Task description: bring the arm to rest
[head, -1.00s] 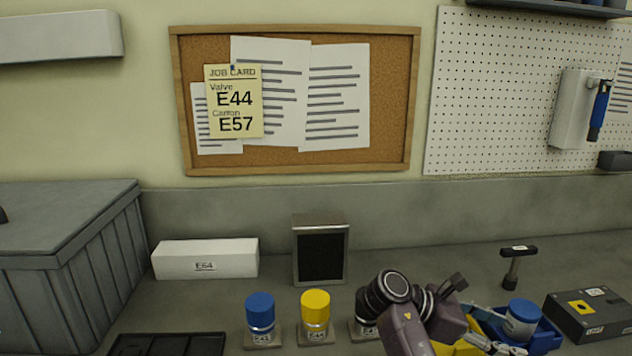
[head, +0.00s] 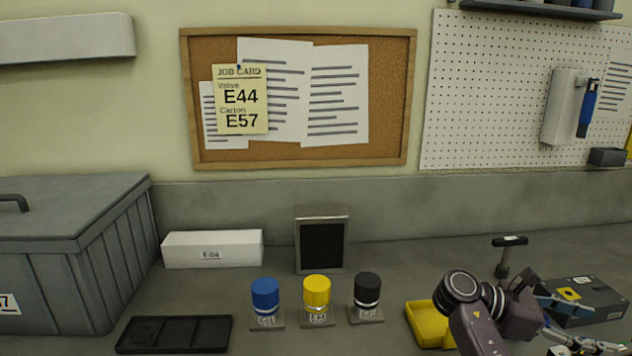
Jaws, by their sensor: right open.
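My right arm comes in at the lower right, and its dark wrist covers part of the bench. My right gripper (head: 592,328) is at the lower right edge, in front of the grey box, with its metal fingers apart. I see nothing held between them, though the picture cuts off close below. My left gripper is not in view. Three valves with blue (head: 265,296), yellow (head: 317,292) and black (head: 367,290) caps stand upright on small bases in a row, left of my right arm and apart from it.
A yellow bin (head: 424,326) is partly behind my arm. A grey box (head: 590,303), a hammer-like tool (head: 504,258), a black tray (head: 130,336), a white carton (head: 212,250), a dark screen (head: 321,246) and a grey chest (head: 75,240) surround the valves. The job card (head: 240,100) reads E44, E57.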

